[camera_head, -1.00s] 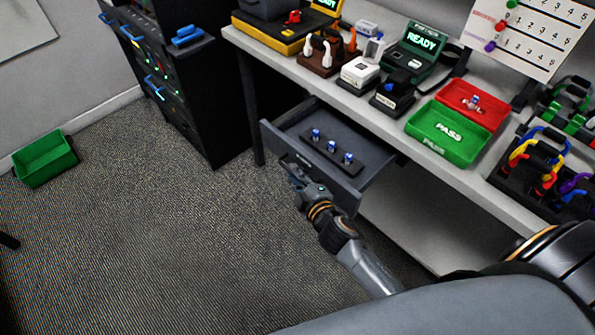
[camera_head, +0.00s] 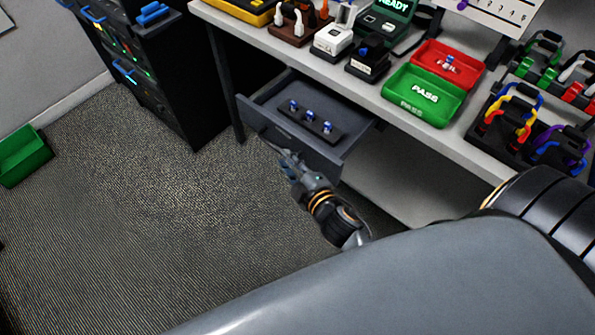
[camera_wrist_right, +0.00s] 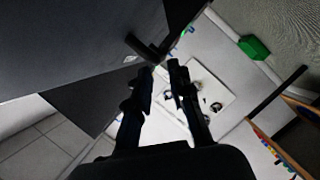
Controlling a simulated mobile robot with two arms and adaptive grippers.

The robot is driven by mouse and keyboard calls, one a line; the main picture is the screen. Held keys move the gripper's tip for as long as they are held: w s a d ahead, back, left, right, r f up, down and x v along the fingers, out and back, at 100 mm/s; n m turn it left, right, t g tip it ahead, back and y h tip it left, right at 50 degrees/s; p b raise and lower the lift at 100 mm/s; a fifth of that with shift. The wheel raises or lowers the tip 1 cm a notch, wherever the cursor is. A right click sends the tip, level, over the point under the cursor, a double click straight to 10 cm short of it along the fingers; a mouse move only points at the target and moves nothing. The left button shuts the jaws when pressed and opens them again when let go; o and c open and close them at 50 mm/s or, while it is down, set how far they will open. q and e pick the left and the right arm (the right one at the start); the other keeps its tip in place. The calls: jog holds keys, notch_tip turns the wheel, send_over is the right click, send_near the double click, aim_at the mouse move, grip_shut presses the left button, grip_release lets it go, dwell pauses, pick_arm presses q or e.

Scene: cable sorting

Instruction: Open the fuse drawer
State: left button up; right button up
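The fuse drawer (camera_head: 327,158) is pulled out from under the workbench and stands open. Inside it a black strip (camera_head: 309,124) holds three blue-and-white fuses (camera_head: 310,115). My right gripper (camera_head: 277,151) is just outside the drawer front, near its handle. In the right wrist view, the two dark fingers of the right gripper (camera_wrist_right: 158,72) are spread apart with nothing between them. The dark drawer handle (camera_wrist_right: 148,48) lies just beyond the fingertips there, apart from them as far as I can tell. My left gripper is not in view.
The workbench (camera_head: 400,121) carries a green PASS tray (camera_head: 424,97), a red FAIL tray (camera_head: 447,65) and several cable racks. A dark cabinet (camera_head: 160,85) stands to the left. A green bin (camera_head: 22,158) is on the floor. The carpet before the drawer is clear.

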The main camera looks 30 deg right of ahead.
jog(key=v, duration=0.5)
jog(key=shift+s+r, duration=0.1)
dwell(0.4)
jog(key=s+d+f+m+g, duration=0.1)
jog(key=s+f+m+g, duration=0.4)
jog(key=f, duration=1)
jog(key=s+f+g, duration=0.3)
jog(key=s+f, duration=0.4)
jog(key=f, duration=0.8)
jog(key=s+d+f+m+g, duration=0.1)
jog(key=s+f+m+g, duration=0.1)
jog(key=s+f, duration=0.5)
jog(key=s+d+f+m+g+h, duration=0.1)
jog(key=s+f, duration=0.6)
jog(key=s, duration=0.7)
jog(key=d+m+g, duration=0.1)
jog(key=m+g, duration=0.1)
jog(key=g, duration=0.1)
jog(key=shift+d+f+g, duration=0.2)
jog(key=shift+g, duration=0.1)
